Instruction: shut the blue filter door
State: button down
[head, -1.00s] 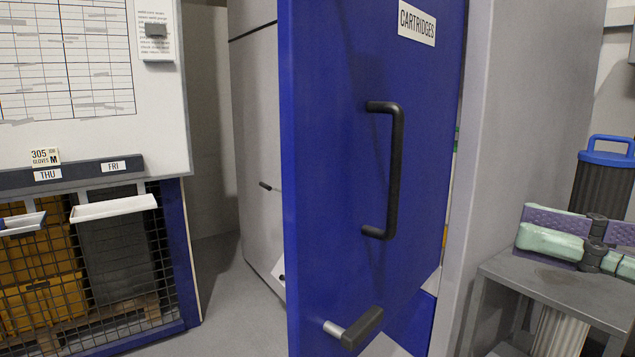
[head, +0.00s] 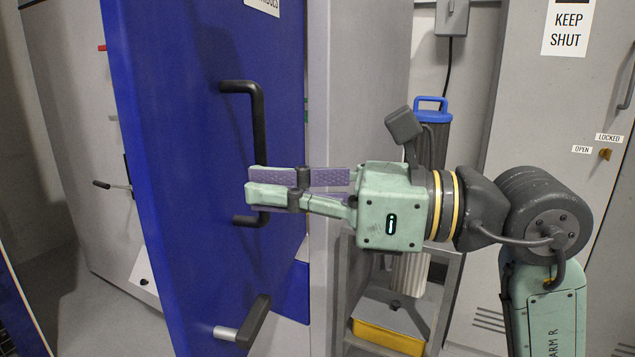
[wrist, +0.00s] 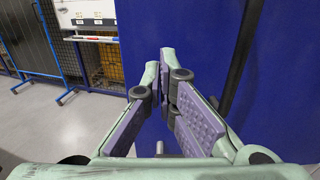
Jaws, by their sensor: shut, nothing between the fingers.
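The blue filter door (head: 190,180) stands ajar, its tall face towards me. It has a black bar handle (head: 259,120) and, lower down, a lever with a dark grip (head: 258,322). My gripper (head: 250,185) reaches in from the right, its green and purple fingers closed together with nothing held. The fingertips overlap the lower part of the bar handle in the head view; I cannot tell whether they touch. In the wrist view, the fingers (wrist: 163,62) point ahead and the blue door (wrist: 180,25) fills the right side, with the dark handle (wrist: 240,65) close beside them.
A grey cabinet side (head: 350,60) stands right of the door. Behind my arm are a canister with a blue lid (head: 432,105) and a grey stand with a yellow bin (head: 388,338). A grey cabinet (head: 85,150) is beyond the door on the left. The floor (head: 65,310) there is clear.

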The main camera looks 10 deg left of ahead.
aim_at(190, 185)
jog(key=a, duration=0.2)
jog(key=a+p, duration=0.1)
jog(key=a, duration=0.3)
jog(key=shift+w, duration=0.25)
jog(key=shift+a, duration=0.15)
jog(key=shift+a, duration=0.1)
